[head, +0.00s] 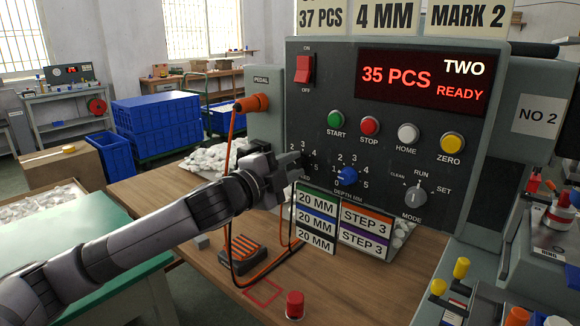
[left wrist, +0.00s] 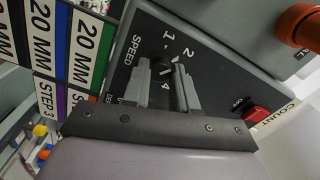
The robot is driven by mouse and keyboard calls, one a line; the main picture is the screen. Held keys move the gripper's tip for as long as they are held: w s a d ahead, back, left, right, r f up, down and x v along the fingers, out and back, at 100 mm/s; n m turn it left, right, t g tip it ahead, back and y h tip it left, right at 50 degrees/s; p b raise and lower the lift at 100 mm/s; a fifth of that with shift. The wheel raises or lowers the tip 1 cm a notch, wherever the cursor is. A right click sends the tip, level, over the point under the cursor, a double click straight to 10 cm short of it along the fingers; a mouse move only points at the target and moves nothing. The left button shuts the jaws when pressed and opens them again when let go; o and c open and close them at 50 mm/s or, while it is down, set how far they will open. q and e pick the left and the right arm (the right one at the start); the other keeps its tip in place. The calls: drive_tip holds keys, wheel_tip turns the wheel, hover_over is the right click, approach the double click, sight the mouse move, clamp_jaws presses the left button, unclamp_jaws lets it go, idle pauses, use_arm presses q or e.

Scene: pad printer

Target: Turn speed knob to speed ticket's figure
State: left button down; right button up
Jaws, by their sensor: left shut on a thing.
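The speed knob (left wrist: 161,62) is a small dark knob on the printer's dark panel, beside the word SPEED in the left wrist view. My left gripper (left wrist: 163,76) is shut on it, a finger on each side. The fingers hide part of the dial; 1, 2 and 4 show, but I cannot read the pointer surely. In the head view, my left gripper (head: 288,168) covers the knob. Ticket cards above the panel read 37 PCS (head: 320,17), 4 MM (head: 385,16) and MARK 2 (head: 467,16); their upper parts are cut off. My right gripper is out of view.
The blue depth knob (head: 347,176) sits just right of the gripper, and the grey mode knob (head: 415,196) farther right. Cards reading 20 MM (head: 316,221) and STEP 3 (head: 366,219) hang below. An orange cable (head: 229,140) loops near my wrist. The display (head: 424,78) reads 35 PCS, TWO, READY.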

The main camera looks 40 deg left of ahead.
use_arm(q)
drive_tip(key=c, duration=0.9)
unclamp_jaws()
drive_tip(key=shift+s+a+b, duration=0.15)
drive_tip(key=shift+s+b, duration=0.6)
drive_tip(key=shift+s, duration=1.05)
drive_tip(key=shift+s+a+b, duration=0.1)
drive_tip(key=shift+s+b, duration=0.65)
drive_tip(key=shift+s, duration=1.05)
drive_tip(key=shift+f, duration=0.1)
